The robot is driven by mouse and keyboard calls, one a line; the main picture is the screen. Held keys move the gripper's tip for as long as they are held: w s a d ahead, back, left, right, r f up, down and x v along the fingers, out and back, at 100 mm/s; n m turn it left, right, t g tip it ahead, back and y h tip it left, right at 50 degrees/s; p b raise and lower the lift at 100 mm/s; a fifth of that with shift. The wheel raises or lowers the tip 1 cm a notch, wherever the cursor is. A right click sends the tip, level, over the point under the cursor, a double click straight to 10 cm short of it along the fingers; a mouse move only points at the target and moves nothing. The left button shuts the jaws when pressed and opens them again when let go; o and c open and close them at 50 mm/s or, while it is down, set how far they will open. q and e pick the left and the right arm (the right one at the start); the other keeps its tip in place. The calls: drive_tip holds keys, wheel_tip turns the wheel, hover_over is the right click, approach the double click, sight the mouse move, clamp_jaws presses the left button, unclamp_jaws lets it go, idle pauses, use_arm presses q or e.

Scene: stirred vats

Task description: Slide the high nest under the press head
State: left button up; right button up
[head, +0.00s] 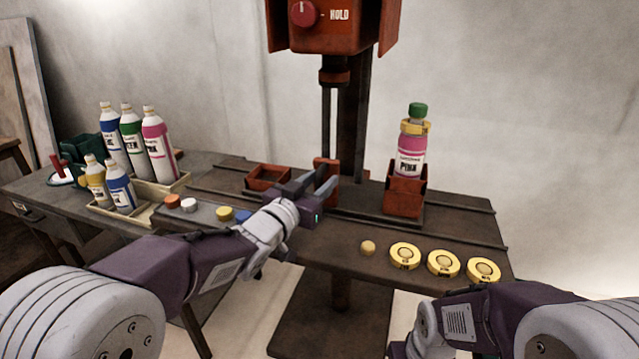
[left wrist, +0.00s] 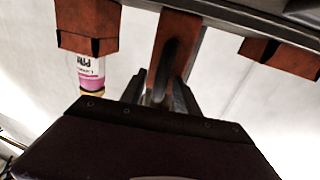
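A red nest (head: 404,196) stands at the right on the press table, with a pink-labelled bottle (head: 411,160) upright in it. A shallower red nest (head: 268,177) sits at the left, apparently empty. The red press head (head: 335,75) hangs between them on its column. A red upright plate (head: 326,168) stands between the nests; it also shows in the left wrist view (left wrist: 178,35) with a dark bar in front. My left gripper (head: 325,178) is at this plate, its fingers apart on either side of the bar. Contact cannot be told. My right gripper is out of view.
Yellow rings (head: 405,256) and a small tan ball (head: 368,248) lie along the table's front right. Several bottles (head: 158,146) stand in a tray (head: 166,189) on the left bench. Coloured caps (head: 189,205) lie on a strip in front of the left nest.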

use_arm(q)
drive_tip(key=shift+c, duration=0.3)
clamp_jaws()
drive_tip(key=shift+r, duration=0.2)
idle(0.9)
